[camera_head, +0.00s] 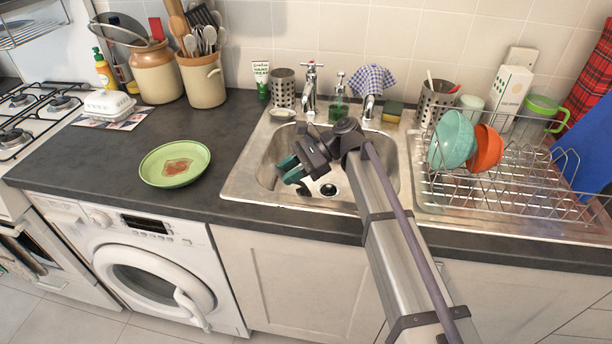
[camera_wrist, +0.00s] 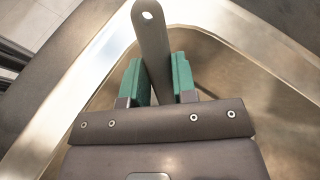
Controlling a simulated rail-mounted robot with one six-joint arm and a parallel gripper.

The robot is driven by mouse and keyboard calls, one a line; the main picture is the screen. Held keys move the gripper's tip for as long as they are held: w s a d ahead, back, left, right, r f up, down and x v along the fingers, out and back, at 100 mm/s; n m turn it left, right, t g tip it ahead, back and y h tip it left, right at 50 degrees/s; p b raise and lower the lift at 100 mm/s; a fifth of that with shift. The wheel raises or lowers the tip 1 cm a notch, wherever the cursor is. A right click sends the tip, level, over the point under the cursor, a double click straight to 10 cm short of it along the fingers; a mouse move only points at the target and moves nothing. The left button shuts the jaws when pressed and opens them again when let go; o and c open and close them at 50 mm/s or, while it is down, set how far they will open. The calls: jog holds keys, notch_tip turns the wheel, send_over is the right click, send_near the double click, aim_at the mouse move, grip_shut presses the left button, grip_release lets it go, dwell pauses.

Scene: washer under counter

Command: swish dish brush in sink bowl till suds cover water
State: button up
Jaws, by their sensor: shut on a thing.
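The steel sink bowl (camera_head: 380,185) is set in the counter, with a dark drain (camera_head: 328,189) visible in its floor. My gripper (camera_head: 291,170) is over the left part of the bowl, its green fingers pointing left and down. In the wrist view its fingers (camera_wrist: 157,72) are shut on a dark grey handle with a hole in its end, which I take as the dish brush (camera_wrist: 151,35). The brush head is hidden in both views. I cannot make out a water surface or suds in the bowl.
Two taps (camera_head: 310,85) and a green soap bottle (camera_head: 339,100) stand behind the bowl. A wire dish rack (camera_head: 500,185) with bowls is at right. A green plate (camera_head: 155,178) lies on the counter at left, with clear worktop around it.

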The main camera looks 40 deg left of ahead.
jog(key=w+d, duration=0.5)
jog(key=d, duration=0.7)
jog(key=shift+w, duration=0.3)
jog(key=s+a, duration=0.2)
jog(key=a, duration=0.2)
jog(key=s+a, duration=0.2)
jog(key=a, duration=0.2)
jog(key=s+a, duration=0.2)
jog(key=a, duration=0.2)
jog(key=shift+a, duration=0.4)
jog(key=shift+w+d, duration=0.1)
jog(key=shift+d, duration=0.05)
jog(key=w+d, duration=0.5)
jog(key=d, duration=0.7)
jog(key=shift+w+d, duration=0.25)
jog(key=shift+w, duration=0.15)
